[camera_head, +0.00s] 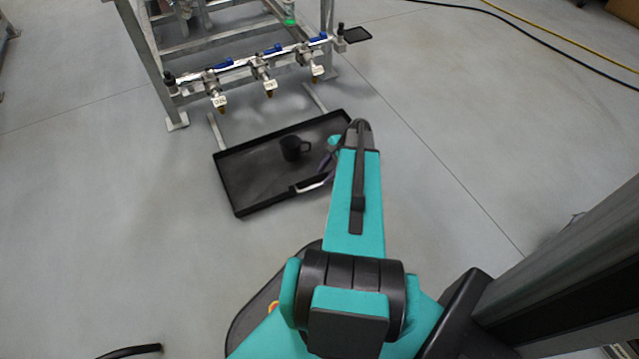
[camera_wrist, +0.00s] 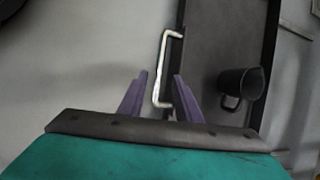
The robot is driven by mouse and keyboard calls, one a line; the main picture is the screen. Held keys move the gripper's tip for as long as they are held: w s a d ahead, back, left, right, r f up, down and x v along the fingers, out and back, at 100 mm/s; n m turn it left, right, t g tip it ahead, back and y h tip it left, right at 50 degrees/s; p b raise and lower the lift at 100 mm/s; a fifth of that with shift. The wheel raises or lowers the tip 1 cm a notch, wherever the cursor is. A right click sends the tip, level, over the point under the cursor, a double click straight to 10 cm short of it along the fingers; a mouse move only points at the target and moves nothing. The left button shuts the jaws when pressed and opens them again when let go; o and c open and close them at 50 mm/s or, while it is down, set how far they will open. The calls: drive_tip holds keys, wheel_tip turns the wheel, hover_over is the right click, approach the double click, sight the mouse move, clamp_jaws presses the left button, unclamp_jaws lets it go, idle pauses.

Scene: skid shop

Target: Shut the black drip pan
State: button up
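The black drip pan (camera_head: 250,180) is pulled out on its rails in front of the metal skid frame, over the floor. A black mug (camera_head: 292,148) stands in it; the pan (camera_wrist: 225,40) and the mug (camera_wrist: 241,84) also show in the wrist view. A pale bar handle (camera_head: 313,184) is on the pan's front wall. My gripper (camera_wrist: 160,74) is open, with its two purple fingers on either side of the handle (camera_wrist: 164,65) in the wrist view. Gaps show between fingers and handle; contact is not visible. My arm partly hides the gripper in the head view.
Tagged valves with blue handles (camera_head: 273,48) line the skid's front rail above the pan. Two pale rails (camera_head: 216,132) run between skid and pan. Hoses (camera_head: 540,40) cross the back floor. Floor left of the pan is clear.

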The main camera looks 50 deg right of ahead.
sight(317, 184)
drive_tip(key=shift+b+x, duration=0.75)
drive_tip(key=shift+x, duration=1.95)
drive_tip(key=shift+c, duration=0.3)
clamp_jaws()
